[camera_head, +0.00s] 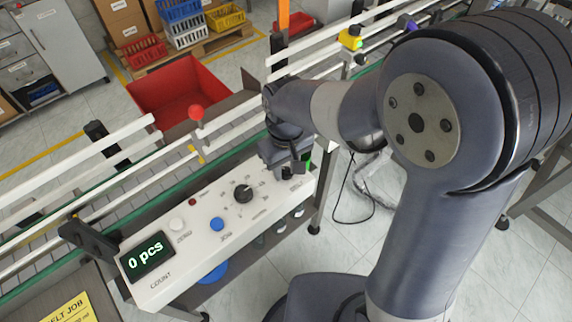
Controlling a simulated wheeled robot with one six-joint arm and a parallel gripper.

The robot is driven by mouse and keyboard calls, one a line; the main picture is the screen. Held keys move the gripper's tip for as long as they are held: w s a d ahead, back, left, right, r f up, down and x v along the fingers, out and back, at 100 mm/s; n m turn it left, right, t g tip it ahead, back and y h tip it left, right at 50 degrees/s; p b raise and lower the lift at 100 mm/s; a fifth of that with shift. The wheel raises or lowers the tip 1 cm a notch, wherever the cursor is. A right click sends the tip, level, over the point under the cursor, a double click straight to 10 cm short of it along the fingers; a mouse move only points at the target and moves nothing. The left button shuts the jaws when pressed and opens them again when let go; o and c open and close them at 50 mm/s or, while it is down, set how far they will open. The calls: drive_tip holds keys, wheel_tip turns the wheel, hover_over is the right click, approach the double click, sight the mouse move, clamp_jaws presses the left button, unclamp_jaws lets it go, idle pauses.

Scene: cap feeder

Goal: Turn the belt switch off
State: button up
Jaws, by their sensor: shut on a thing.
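The white control panel (150,291) runs along the front of the conveyor. My gripper (286,168) is down at the panel's right end, shut on the belt switch there. The switch is almost wholly hidden by the fingers, so its position cannot be read. A small green lit part (308,164) shows just right of the fingers. A label too small to read lies in front of them.
The panel also has a black dial (243,194), a blue button (217,224), a white button (176,225), a small red lamp (192,202) and a display (147,257) reading "0 pcs". A red-knobbed lever (196,112) stands behind. A red bin (180,91) is beyond the conveyor.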

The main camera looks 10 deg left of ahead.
sight(286, 169)
drive_tip(key=o, duration=1)
drive_tip(key=shift+r, duration=0.1)
wheel_tip(286, 169, up, 11)
drive_tip(key=shift+f+b, duration=0.15)
drive_tip(key=shift+b, duration=0.15)
wheel_tip(286, 169, down, 11)
drive_tip(key=shift+p, duration=0.3)
idle(0.4)
